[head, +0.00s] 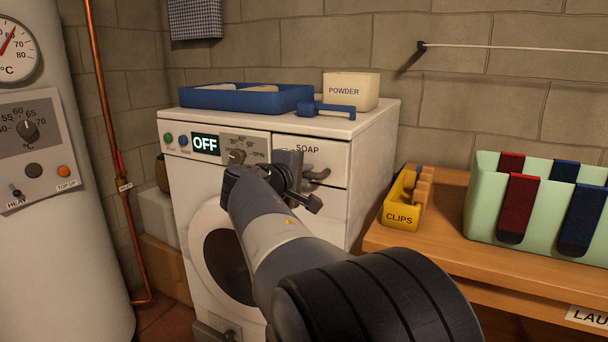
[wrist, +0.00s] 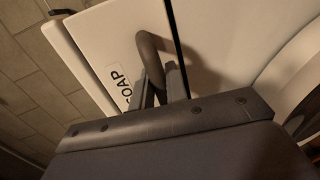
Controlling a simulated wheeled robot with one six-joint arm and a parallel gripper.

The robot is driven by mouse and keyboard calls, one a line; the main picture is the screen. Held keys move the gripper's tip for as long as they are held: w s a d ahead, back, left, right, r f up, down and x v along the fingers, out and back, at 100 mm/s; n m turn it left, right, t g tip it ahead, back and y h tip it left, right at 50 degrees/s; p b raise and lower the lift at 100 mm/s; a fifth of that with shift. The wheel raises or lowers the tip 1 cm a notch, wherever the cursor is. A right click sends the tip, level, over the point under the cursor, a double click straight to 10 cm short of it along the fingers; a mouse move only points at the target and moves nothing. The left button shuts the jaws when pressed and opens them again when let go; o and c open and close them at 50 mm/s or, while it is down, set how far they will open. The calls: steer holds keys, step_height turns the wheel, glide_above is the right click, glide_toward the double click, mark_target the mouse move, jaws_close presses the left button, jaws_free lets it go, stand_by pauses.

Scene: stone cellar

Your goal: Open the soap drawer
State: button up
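The soap drawer (head: 330,160), labelled SOAP, is at the upper right of the washing machine's front. In the head view its front looks flush with the machine. Its dark curved handle (head: 317,175) sticks out below the label. My gripper (head: 292,172) is at the drawer front, by the handle. In the wrist view the handle (wrist: 150,50) runs down between the two close-set fingers (wrist: 160,88), which look shut on it. The contact itself is partly hidden. The drawer front (wrist: 105,45) fills the upper left there.
The white washing machine (head: 375,140) has a blue tray (head: 245,98), a powder box (head: 350,92) and a blue tool (head: 327,109) on top. Its display (head: 205,144) reads OFF. A wooden bench (head: 440,240) with a yellow clips box (head: 402,215) stands close on the right.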

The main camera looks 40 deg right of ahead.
jaws_close()
steer(key=shift+a, duration=0.15)
steer(key=f+b+v, duration=0.2)
steer(key=f+v, duration=0.1)
steer(key=v, duration=1)
steer(key=shift+s+a, duration=0.3)
steer(key=shift+a, duration=0.15)
steer(key=shift+r, duration=0.1)
steer(key=shift+o, duration=1.8)
jaws_free()
steer(key=p+v, duration=0.1)
steer(key=v, duration=0.9)
steer(key=shift+s+a+p, duration=0.2)
steer(key=shift+a+p, duration=0.15)
steer(key=shift+p, duration=0.05)
